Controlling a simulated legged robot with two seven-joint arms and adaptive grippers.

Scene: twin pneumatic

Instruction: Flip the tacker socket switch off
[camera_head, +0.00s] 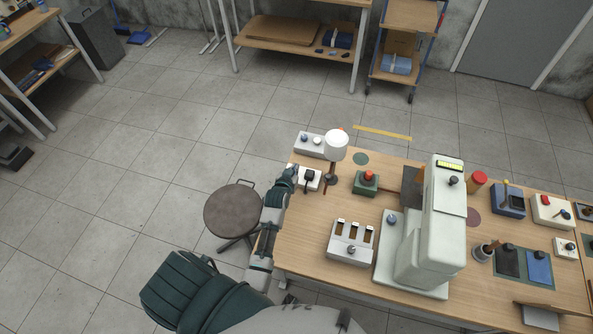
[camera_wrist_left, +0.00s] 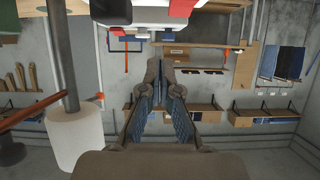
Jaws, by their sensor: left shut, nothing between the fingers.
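The tacker socket appears to be the small white box (camera_head: 314,185) with a black plug on it, at the left edge of the table in the head view. My left gripper (camera_head: 293,171) is at the box's left side; whether it touches cannot be told. In the left wrist view my left gripper (camera_wrist_left: 162,65) is shut and empty, its fingers together. At the top of that view is a cut-off white box with a dark block and a red part (camera_wrist_left: 181,8), perhaps the switch. The switch position cannot be read. My right gripper is not in view.
A lamp (camera_head: 336,145) stands just right of the box, with a white two-knob unit (camera_head: 309,144) behind. A green box with a red button (camera_head: 368,177), a three-slot unit (camera_head: 350,243) and a large pale machine (camera_head: 434,235) stand rightward. A stool (camera_head: 232,210) is left.

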